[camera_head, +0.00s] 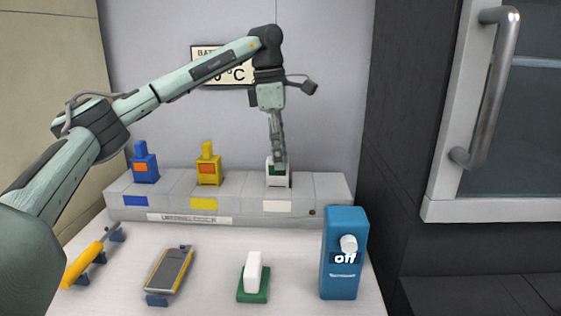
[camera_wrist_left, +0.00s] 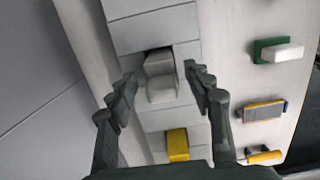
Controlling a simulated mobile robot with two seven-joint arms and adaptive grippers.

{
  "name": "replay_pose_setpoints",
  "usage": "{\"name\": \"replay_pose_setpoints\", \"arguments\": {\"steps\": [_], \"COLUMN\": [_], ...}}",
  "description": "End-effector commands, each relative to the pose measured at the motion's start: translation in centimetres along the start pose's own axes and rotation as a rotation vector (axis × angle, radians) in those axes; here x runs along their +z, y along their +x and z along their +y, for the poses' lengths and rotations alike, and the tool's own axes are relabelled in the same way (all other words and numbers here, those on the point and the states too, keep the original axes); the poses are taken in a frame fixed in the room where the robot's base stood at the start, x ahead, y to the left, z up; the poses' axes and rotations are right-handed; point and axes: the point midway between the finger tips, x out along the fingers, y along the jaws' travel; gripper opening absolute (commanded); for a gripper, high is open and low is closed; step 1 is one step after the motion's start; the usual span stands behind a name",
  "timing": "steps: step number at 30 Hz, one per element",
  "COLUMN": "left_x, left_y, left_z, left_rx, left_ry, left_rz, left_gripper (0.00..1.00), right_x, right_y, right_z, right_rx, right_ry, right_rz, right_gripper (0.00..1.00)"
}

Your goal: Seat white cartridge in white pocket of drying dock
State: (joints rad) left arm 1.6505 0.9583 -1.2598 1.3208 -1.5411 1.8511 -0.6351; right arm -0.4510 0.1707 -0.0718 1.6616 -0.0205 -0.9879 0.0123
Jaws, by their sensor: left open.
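The white cartridge (camera_head: 277,182), with a dark green patch on its front, stands upright at the white-labelled place of the grey drying dock (camera_head: 331,189). It also shows in the left wrist view (camera_wrist_left: 160,90), at a dark pocket opening. I cannot tell how deep it sits. My left gripper (camera_head: 278,156) is directly above it, pointing down. In the left wrist view the fingers (camera_wrist_left: 160,75) are open, one on each side of the cartridge, with gaps. In the head view the gripper hides the cartridge's top. My right gripper is not in view.
Blue (camera_head: 145,168) and yellow (camera_head: 208,171) cartridges stand in the dock to the left. In front lie a yellow-handled tool (camera_head: 84,263), a yellow-grey device (camera_head: 169,270), a white block on a green base (camera_head: 254,272) and a blue box marked "off" (camera_head: 342,262).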

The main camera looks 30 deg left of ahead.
Motion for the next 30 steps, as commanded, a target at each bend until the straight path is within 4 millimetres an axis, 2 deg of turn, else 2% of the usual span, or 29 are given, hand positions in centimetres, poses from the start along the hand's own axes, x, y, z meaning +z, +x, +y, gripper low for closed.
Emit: {"name": "replay_pose_setpoints", "arguments": {"steps": [3, 8, 10, 12, 18, 30], "left_x": [0.1, 0.1, 0.1, 0.1, 0.0, 0.0], "left_y": [-2.9, -6.3, -7.6, -8.5, -9.7, -9.7], "left_z": [0.1, 0.0, 0.0, 0.0, 0.0, 0.0], "left_rx": [0.003, 0.002, 0.001, 0.001, 0.0, -0.001], "left_ry": [-0.001, 0.0, 0.001, 0.0, 0.0, 0.0], "left_rz": [-0.003, -0.003, -0.001, -0.001, 0.0, 0.0], "left_gripper": [0.51, 0.51, 0.51, 0.51, 0.51, 0.51], "right_x": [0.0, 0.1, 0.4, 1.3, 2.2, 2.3], "right_y": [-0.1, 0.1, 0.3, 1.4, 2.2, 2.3], "right_z": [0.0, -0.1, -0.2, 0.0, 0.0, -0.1], "right_rx": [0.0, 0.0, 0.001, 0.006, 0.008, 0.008], "right_ry": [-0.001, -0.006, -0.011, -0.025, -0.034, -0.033], "right_rz": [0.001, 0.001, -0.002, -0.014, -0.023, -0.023], "right_gripper": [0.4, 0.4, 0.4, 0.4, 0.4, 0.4]}}
